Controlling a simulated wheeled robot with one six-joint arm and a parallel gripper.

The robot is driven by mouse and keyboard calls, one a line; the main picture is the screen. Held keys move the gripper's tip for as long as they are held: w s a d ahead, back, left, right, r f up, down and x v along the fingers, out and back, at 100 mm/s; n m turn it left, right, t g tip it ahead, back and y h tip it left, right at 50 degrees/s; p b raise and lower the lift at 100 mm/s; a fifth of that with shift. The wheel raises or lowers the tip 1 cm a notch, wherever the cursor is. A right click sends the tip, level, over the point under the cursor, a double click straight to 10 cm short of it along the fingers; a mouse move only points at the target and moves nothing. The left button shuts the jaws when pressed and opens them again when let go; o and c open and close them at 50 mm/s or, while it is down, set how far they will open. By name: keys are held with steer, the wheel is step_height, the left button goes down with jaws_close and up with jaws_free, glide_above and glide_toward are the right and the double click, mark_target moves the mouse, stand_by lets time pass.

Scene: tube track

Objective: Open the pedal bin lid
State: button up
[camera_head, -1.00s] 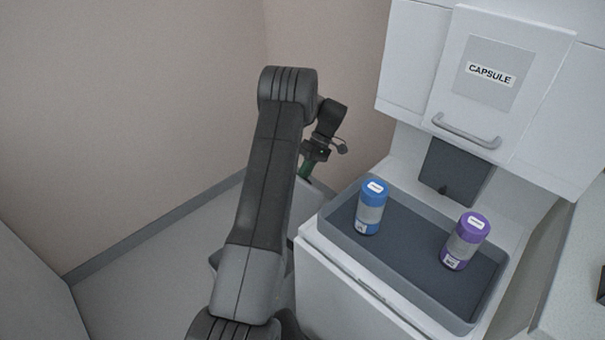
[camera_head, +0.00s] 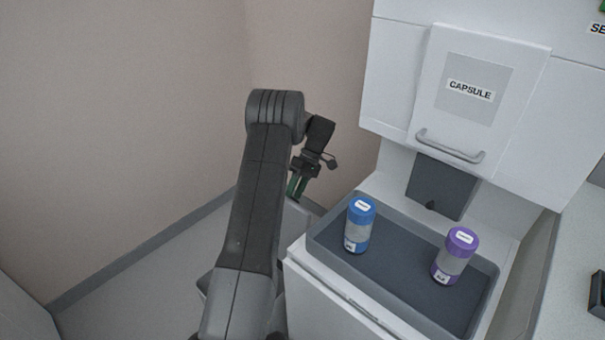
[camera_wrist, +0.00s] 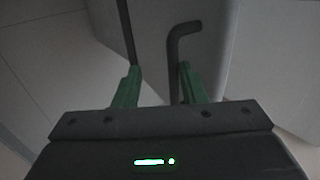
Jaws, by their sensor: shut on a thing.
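My gripper (camera_head: 297,187), with green fingers, is low between the wall and the white cabinet in the head view. The dark bent bar runs in front of a pale grey panel (camera_wrist: 153,45), which looks like the pedal bin's lid. In the head view my arm hides most of the bin; only a grey edge (camera_head: 204,283) shows left of the arm. I cannot tell how far the lid is raised.
A grey tray (camera_head: 400,285) on the white cabinet is close right of my gripper. It holds a blue-capped tube (camera_head: 359,226) and a purple-capped tube (camera_head: 455,257). A CAPSULE dispenser (camera_head: 470,90) stands above. Walls are close behind; floor (camera_head: 140,270) is clear at left.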

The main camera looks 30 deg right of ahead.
steer(key=p+v, duration=0.6)
steer(key=v, duration=0.6)
steer(key=shift+d+r, duration=0.2)
steer(key=shift+r, duration=0.2)
steer(key=shift+w, duration=0.1)
steer(key=shift+f, duration=0.1)
